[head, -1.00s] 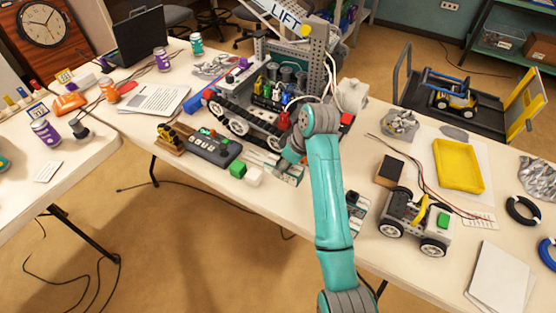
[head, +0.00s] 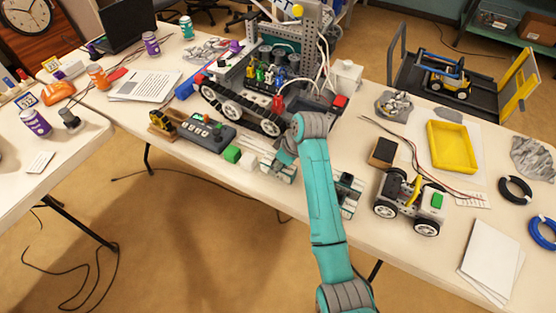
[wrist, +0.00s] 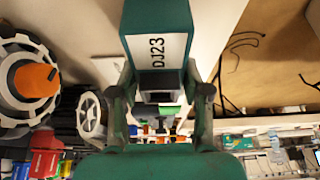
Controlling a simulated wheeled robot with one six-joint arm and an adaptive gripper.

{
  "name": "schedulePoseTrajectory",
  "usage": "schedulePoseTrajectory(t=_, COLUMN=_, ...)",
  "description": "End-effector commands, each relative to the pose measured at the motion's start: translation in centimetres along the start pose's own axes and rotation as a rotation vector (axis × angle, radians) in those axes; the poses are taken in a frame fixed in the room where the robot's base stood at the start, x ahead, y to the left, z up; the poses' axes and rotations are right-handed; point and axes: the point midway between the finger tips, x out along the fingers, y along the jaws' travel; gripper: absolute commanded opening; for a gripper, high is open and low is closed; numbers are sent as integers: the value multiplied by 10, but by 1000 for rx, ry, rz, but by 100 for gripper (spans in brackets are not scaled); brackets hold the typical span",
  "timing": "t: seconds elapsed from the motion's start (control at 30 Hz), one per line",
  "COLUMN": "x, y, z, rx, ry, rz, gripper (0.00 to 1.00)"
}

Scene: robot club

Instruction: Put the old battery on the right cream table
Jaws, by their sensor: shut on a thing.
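A tracked robot (head: 240,100) stands behind my gripper. A small wheeled robot (head: 410,200), a yellow tray (head: 452,146) and white paper (head: 490,248) are to the right. Bare tabletop shows near the front right.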

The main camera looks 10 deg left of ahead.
Motion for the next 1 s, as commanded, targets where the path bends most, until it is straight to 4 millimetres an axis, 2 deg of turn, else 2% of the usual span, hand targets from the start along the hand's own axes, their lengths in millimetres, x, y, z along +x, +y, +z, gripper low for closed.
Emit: schedulePoseTrajectory(t=1.0, x=8, y=0, z=3, rx=0, ry=2, rz=1, gripper=0)
